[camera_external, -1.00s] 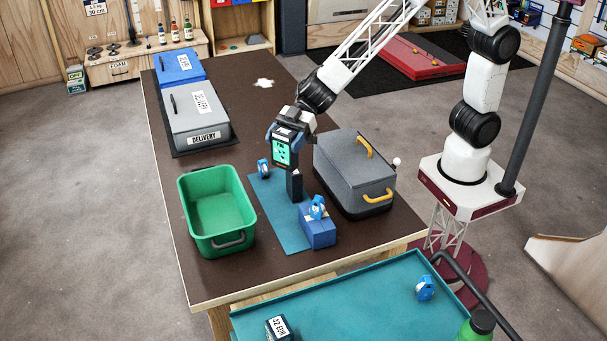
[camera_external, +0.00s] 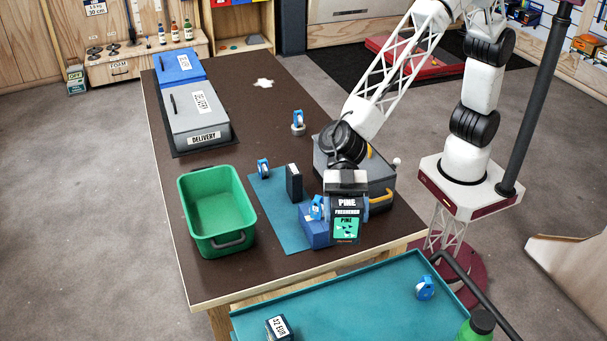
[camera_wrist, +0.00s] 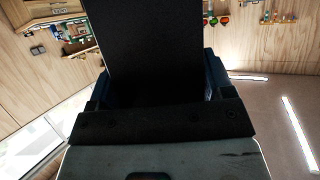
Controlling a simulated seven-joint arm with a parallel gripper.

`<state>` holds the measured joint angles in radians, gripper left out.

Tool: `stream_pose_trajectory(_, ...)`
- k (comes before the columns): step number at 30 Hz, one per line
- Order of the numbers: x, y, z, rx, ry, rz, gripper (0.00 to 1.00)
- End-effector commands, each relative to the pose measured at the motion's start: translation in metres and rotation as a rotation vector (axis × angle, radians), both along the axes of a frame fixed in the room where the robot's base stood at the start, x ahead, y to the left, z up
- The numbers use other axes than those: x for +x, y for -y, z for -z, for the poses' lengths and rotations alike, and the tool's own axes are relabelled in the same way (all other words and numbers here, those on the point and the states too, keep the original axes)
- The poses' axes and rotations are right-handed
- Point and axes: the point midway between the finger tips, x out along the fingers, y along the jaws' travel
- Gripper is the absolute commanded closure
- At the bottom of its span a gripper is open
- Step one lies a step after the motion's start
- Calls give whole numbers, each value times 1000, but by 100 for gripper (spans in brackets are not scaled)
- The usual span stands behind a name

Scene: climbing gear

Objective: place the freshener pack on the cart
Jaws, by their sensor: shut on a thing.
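The freshener pack (camera_external: 346,221) is a dark flat pack with a white "PINE FRESHENER" label and a green panel. My gripper (camera_external: 347,203) is shut on it and holds it upright, label facing the outside camera. In that view it appears in front of the grey case and beside the blue box. In the wrist view the pack (camera_wrist: 155,50) is a large dark face between my fingers. The cart (camera_external: 375,300) has a teal top with a raised rim and stands at the table's near end, below the pack in the picture.
On the cart are a blue-and-white item (camera_external: 425,288), a dark box with a price label (camera_external: 279,328) and a green bottle (camera_external: 478,327). A dark post and handle rise at its right. A blue box (camera_external: 316,232) and green bin (camera_external: 217,210) stand on the table. The cart's middle is clear.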

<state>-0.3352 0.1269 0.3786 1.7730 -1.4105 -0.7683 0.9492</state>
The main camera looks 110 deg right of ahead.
Motion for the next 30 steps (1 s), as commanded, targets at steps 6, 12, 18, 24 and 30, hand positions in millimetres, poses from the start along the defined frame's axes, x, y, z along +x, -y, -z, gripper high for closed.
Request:
stream_pose_trajectory(6, -24, -68, 3, -1, 2, -125, 55)
stream_pose_trajectory(12, -51, -126, 7, 0, 1, -238, 55)
stream_pose_trajectory(18, -77, -174, 11, 0, 0, -334, 55)
stream_pose_trajectory(24, -97, -207, 14, 0, 1, -401, 55)
stream_pose_trajectory(30, -97, -207, 46, -1, -2, -401, 55)
